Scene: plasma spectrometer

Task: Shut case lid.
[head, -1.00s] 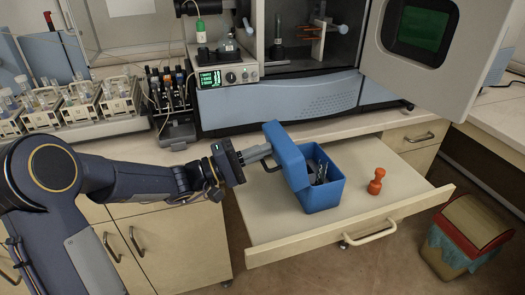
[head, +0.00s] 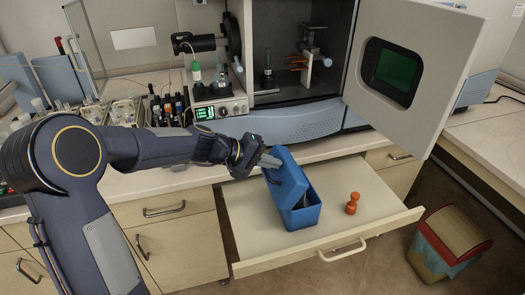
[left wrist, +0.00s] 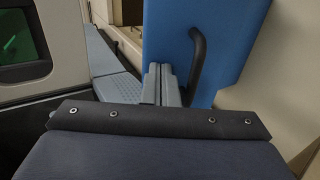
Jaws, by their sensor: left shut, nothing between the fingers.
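The blue case (head: 304,218) stands in the open drawer, partly open. Its blue lid (head: 288,178) is raised at the left side and tilts over the box, with a dark gap to its right. A dark handle shows on the lid's left edge. My left gripper (head: 270,163) is shut and empty, with its fingers at the lid's upper left. In the left wrist view, the shut fingers (left wrist: 161,84) are in front of the blue lid (left wrist: 220,35), beside its black handle (left wrist: 197,65). I cannot tell whether they touch the lid. My right gripper is out of view.
An orange object (head: 352,203) stands in the drawer (head: 255,222), right of the case. The spectrometer door (head: 410,75) hangs open above. A bin (head: 446,245) stands on the floor at the right. The drawer's front right is clear.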

